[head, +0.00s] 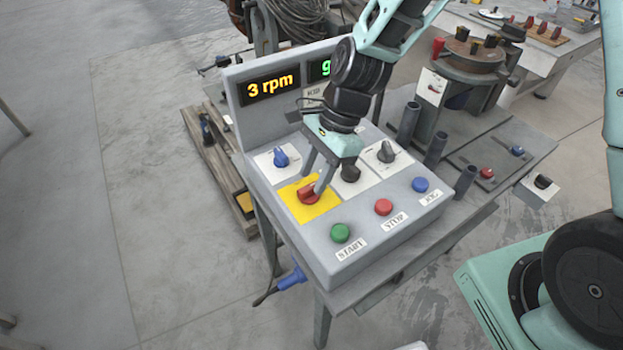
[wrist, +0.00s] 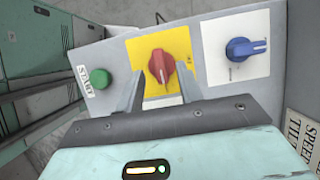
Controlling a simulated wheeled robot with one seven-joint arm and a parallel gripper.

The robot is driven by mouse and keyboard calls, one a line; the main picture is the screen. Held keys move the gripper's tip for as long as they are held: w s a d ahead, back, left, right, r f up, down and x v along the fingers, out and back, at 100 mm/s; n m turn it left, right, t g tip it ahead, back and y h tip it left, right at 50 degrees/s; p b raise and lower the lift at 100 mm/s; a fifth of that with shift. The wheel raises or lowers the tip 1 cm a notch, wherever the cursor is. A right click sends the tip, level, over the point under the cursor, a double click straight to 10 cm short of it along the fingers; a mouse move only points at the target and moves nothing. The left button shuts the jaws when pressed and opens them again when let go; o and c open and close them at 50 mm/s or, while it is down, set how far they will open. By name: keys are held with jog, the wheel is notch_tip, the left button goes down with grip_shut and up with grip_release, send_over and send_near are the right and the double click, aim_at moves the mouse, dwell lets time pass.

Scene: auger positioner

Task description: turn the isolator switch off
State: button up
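The isolator switch is a red rotary knob (head: 308,195) on a yellow plate (head: 322,209) on the sloped grey console. In the wrist view the red knob (wrist: 160,68) sits on its yellow plate (wrist: 177,35), its grip running roughly up and down the picture, slightly tilted. My gripper (head: 312,180) is open over the knob. In the wrist view my gripper (wrist: 159,80) has one finger to each side of the knob's lower end, with gaps showing. I cannot tell how deep the fingertips reach. Plate markings are too small to read.
A blue knob (head: 281,157) is close beside the yellow plate; a black knob (head: 386,152) is further right. Green (head: 340,233), red (head: 384,207) and blue (head: 420,184) push buttons line the front. A display (head: 270,86) reading "3 rpm" stands behind.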

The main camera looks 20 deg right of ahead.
aim_at(309, 192)
jog(key=shift+x, duration=1.2)
grip_shut()
